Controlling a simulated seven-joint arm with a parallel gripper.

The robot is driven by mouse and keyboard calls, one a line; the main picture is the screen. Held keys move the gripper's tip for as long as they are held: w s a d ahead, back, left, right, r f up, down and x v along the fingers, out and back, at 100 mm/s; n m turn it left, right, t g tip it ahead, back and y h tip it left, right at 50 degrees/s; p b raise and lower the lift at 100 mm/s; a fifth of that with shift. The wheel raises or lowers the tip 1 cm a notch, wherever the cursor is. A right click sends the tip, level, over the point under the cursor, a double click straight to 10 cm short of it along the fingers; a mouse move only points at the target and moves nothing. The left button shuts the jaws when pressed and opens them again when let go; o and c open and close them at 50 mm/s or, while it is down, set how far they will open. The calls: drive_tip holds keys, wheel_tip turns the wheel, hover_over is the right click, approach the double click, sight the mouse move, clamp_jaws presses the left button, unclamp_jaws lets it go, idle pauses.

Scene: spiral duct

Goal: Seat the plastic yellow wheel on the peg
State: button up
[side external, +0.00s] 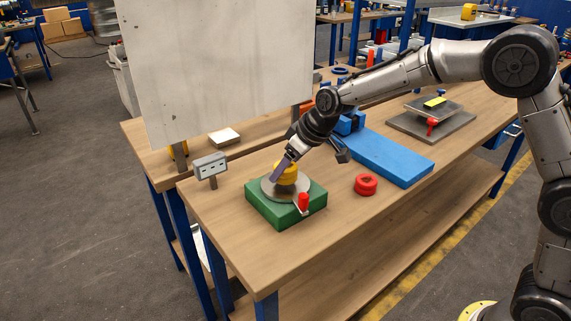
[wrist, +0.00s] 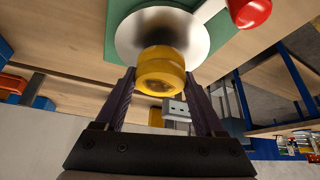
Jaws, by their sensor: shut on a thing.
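The yellow wheel (side external: 287,170) is held between the fingers of my gripper (side external: 282,174), over the round metal disc (side external: 269,188) on the green block (side external: 262,213). In the wrist view the wheel (wrist: 160,72) sits between the two dark fingertips of my gripper (wrist: 160,80), with the grey disc (wrist: 135,42) behind it. The wheel covers the middle of the disc. I see no peg; if one stands there, it is hidden. I cannot tell whether the wheel touches the disc.
A red crank knob (side external: 303,201) stands at the disc's edge, close to my gripper. A red ring (side external: 366,184) lies to the right, near a blue slab (side external: 388,157). A small grey box on a post (side external: 210,166) and a large white panel (side external: 220,65) stand behind.

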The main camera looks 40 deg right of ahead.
drive_tip(key=shift+f, duration=0.65)
drive_tip(key=o, duration=1.5)
drive_tip(key=v, duration=1.3)
drive_tip(key=shift+s+r, duration=0.2)
drive_tip(key=shift+r, duration=0.15)
